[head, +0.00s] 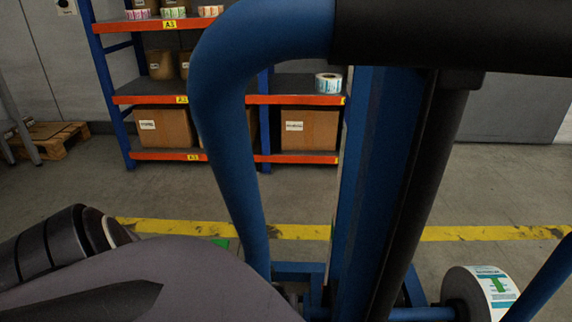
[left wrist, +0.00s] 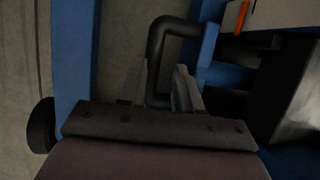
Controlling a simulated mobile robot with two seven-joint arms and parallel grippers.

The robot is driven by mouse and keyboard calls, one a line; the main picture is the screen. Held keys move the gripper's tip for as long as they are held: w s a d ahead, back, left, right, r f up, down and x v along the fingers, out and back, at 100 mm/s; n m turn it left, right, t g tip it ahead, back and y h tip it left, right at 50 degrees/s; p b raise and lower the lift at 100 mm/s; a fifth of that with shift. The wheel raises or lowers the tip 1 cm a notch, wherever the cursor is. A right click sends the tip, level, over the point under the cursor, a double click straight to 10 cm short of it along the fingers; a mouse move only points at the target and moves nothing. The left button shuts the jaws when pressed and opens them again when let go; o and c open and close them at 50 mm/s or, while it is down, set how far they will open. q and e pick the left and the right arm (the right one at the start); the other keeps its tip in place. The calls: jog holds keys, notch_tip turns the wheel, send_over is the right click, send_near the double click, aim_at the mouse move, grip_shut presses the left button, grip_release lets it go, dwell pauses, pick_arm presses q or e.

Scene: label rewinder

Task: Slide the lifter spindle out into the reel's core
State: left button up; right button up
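The reel (head: 481,295) is a white roll with a green and blue printed label, at the lower right of the head view and cut off by the bottom edge. A dark blue bar (head: 422,314) runs from the lifter (head: 365,180) toward the reel's left side; I cannot tell whether this is the spindle or whether it enters the core. The reel's core is not clearly visible. My left gripper (left wrist: 165,85) shows in the left wrist view with its fingers apart. A black bent handle (left wrist: 175,25) passes between or just beyond them; contact is unclear. My right gripper is not in view.
The lifter's thick blue tube (head: 225,130) and black upper bar (head: 450,35) block much of the head view. An orange and blue shelf (head: 225,98) with boxes stands behind. A yellow floor line (head: 490,233) crosses open floor. A wooden pallet (head: 50,140) lies far left.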

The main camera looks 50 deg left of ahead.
pick_arm(q)
jog(key=p+v, duration=0.2)
jog(key=v, duration=0.2)
jog(key=shift+a, duration=0.1)
jog(key=shift+s+r+p, duration=0.25)
jog(key=shift+r+p, duration=0.1)
jog(key=shift+r, duration=0.1)
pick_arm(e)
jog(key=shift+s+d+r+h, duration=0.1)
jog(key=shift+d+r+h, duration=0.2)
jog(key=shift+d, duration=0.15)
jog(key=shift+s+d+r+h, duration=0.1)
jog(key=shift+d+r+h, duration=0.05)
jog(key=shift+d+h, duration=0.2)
